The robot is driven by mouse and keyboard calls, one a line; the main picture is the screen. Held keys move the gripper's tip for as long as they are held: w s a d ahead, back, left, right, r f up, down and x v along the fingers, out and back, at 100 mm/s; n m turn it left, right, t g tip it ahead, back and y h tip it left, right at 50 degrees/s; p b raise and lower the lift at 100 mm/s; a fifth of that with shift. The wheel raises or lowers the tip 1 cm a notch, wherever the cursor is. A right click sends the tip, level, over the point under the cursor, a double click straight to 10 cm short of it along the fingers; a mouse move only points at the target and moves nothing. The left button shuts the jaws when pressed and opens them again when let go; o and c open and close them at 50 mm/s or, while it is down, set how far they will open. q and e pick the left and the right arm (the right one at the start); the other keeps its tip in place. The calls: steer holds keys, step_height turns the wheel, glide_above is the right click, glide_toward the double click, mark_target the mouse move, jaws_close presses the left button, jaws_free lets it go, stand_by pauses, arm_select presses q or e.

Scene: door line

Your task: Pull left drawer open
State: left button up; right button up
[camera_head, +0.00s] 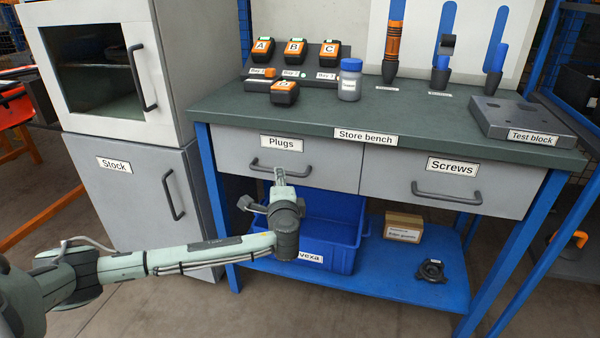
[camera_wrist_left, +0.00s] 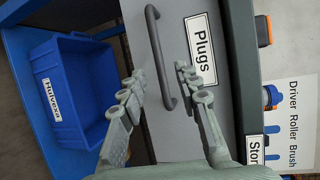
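The left drawer (camera_head: 320,160), labelled Plugs, is flush in the front of the store bench and looks shut. Its dark bar handle (camera_head: 279,172) also shows in the left wrist view (camera_wrist_left: 158,55). My left gripper (camera_head: 263,189) is just in front of and below this handle in the head view. In the left wrist view its two fingers (camera_wrist_left: 160,82) are spread, with the lower part of the handle between them in the picture. I see no finger closed on the bar. Contact cannot be told. My right gripper is not in view.
The Screws drawer (camera_head: 450,185) is to the right. A blue crate (camera_head: 340,245) stands on the lower shelf beneath, with a small carton (camera_head: 404,226) beside it. The Stock cabinet (camera_head: 130,200) stands to the left. The bench top holds tools, a jar (camera_head: 349,82) and a test block (camera_head: 525,120).

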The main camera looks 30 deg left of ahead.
arm_select(q)
steer(key=x, duration=0.7)
steer(key=shift+w+a+f, duration=0.15)
steer(key=shift+a, duration=0.1)
jaws_close()
